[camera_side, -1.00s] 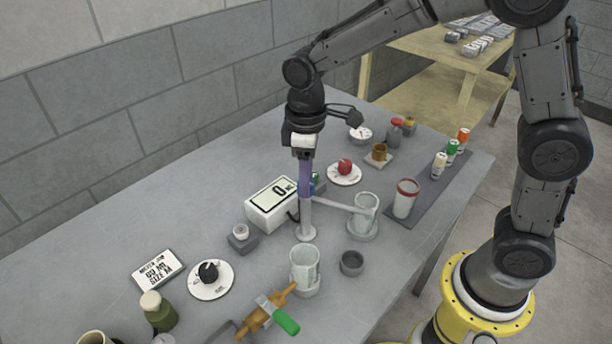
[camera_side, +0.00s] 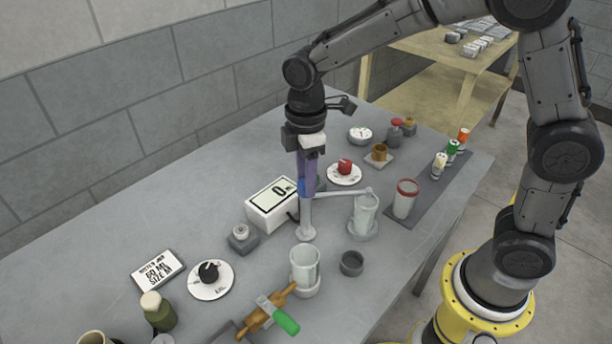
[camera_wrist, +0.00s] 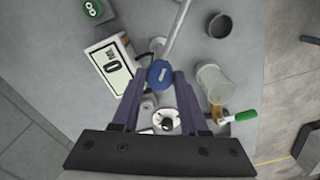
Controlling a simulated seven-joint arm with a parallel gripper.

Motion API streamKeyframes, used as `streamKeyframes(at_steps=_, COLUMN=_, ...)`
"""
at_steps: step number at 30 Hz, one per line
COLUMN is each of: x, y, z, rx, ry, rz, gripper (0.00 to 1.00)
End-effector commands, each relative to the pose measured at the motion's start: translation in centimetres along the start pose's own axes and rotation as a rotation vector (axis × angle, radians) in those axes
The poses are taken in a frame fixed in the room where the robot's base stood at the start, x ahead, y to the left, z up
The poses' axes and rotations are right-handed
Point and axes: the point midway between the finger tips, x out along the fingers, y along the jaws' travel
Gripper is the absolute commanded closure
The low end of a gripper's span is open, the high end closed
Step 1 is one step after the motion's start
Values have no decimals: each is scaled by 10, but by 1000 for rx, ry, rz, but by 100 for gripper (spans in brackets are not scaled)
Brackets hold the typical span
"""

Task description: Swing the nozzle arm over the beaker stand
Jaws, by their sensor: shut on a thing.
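The nozzle arm (camera_side: 345,192) is a thin grey bar reaching right from the top of a pale post (camera_side: 306,218). Its tip shows by the far rim of a clear beaker (camera_side: 364,213) on a round grey stand (camera_side: 362,234); I cannot tell whether it is straight above. A second clear beaker (camera_side: 304,262) stands nearer on a similar base. My gripper (camera_side: 306,188) points down over the post, shut on its blue knob (camera_wrist: 160,74). In the wrist view the nozzle arm (camera_wrist: 179,28) runs up from the knob and leaves the frame.
A white scale display (camera_side: 271,203) stands just left of the post. A dark cup (camera_side: 351,263) sits between the two beakers. A red-rimmed jar (camera_side: 405,198) is to the right.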

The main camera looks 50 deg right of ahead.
Motion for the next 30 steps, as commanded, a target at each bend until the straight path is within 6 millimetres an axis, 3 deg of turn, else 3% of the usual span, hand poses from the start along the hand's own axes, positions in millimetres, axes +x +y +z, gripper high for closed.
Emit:
streamKeyframes(at_steps=8, x=-2, y=0, z=-1, rx=-7, ry=3, rz=4, gripper=100)
streamKeyframes(at_steps=9, x=-2, y=0, z=-1, rx=-7, ry=3, rz=4, gripper=55)
streamKeyframes(at_steps=14, x=-1, y=0, z=-1, rx=-6, ry=2, rz=3, gripper=26)
streamKeyframes(at_steps=24, x=-3, y=0, z=0, rx=-3, ry=1, rz=3, gripper=26)
streamKeyframes(at_steps=30, x=-28, y=1, z=-1, rx=-3, ry=5, rz=6, gripper=26)
